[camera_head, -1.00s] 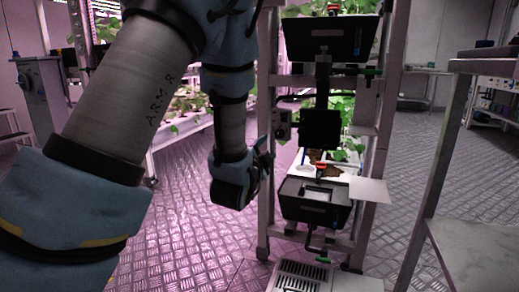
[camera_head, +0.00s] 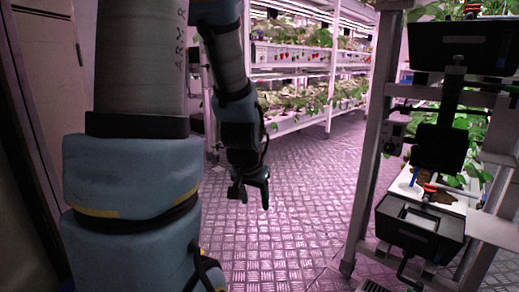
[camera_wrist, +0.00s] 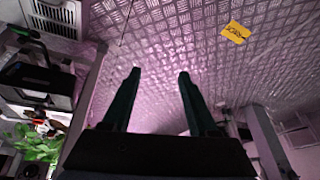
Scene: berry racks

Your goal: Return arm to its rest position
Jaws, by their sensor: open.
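My gripper (camera_head: 252,196) hangs from my blue-and-grey arm left of the middle in the head view, pointing down over the metal floor. In the wrist view my gripper (camera_wrist: 158,78) shows two dark fingers spread apart with nothing between them. It touches nothing that I can see. The rack cart stands to its right with clear floor between them.
The rack cart (camera_head: 367,140) carries black bins (camera_head: 420,226) and plants. Berry shelves (camera_head: 300,122) stand at the back. The patterned floor (camera_head: 300,200) is clear in the middle. A yellow label (camera_wrist: 236,32) lies on the floor.

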